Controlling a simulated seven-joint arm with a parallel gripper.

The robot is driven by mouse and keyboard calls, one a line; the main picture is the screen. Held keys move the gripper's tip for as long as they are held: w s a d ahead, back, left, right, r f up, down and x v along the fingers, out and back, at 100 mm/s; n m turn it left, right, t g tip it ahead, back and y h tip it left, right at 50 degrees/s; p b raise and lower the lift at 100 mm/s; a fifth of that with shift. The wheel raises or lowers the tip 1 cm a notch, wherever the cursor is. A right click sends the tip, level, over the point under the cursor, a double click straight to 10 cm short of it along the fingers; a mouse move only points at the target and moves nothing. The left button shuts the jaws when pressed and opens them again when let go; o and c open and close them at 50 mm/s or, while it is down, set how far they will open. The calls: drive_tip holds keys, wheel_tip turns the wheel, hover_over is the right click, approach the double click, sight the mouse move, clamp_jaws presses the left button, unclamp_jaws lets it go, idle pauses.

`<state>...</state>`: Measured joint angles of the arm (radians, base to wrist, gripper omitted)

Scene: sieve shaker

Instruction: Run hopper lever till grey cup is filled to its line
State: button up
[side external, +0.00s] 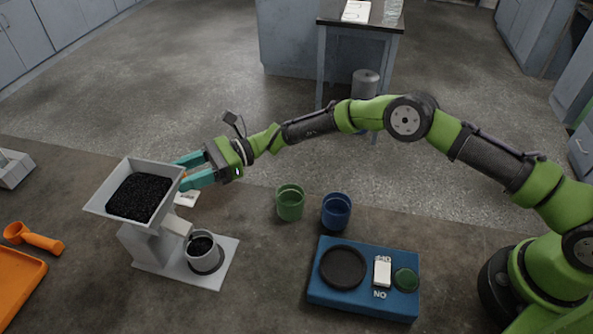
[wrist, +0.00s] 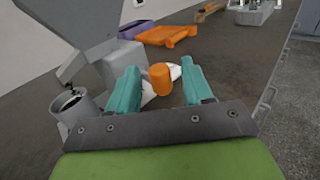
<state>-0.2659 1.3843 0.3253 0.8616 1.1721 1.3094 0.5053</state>
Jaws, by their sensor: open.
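The grey hopper (side external: 112,188) holds black granules (side external: 140,197) and stands on a grey base. The grey cup (side external: 205,264) stands upright on that base, with dark granules inside; it also shows in the wrist view (wrist: 82,109). Its fill line and exact level cannot be made out. An orange knob (wrist: 160,78), which looks like the lever's end, lies between my fingers in the wrist view. My gripper (side external: 183,172) is open behind the hopper, its teal fingers either side of the knob, with gaps visible. In the side view the knob is mostly hidden.
Green (side external: 290,203) and blue (side external: 336,211) cups stand right of the hopper. A blue scale (side external: 340,296) with a black pan is nearer the front. An orange tray (side external: 18,282) and orange scoop (side external: 42,241) lie at left. The bench between hopper and scale is clear.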

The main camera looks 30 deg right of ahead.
clamp_jaws()
drive_tip(key=shift+s+d+m+t, duration=0.2)
drive_tip(key=shift+m+t, duration=0.3)
drive_tip(key=shift+t, duration=0.3)
drive_tip(key=shift+s+d+m+t+h, duration=0.15)
drive_tip(key=shift+s+m+t, duration=0.2)
drive_tip(key=shift+m+t, duration=0.35)
drive_tip(key=shift+s+m+t+h, duration=0.15)
drive_tip(key=shift+s+m+t, duration=0.25)
drive_tip(key=shift+t, duration=0.6)
drive_tip(key=shift+s+f+t, duration=0.15)
drive_tip(key=shift+t, duration=0.15)
drive_tip(key=shift+c, duration=0.8)
unclamp_jaws()
drive_tip(key=shift+s+f, duration=0.1)
drive_tip(key=shift+o, duration=0.8)
drive_tip(key=shift+r, duration=0.2)
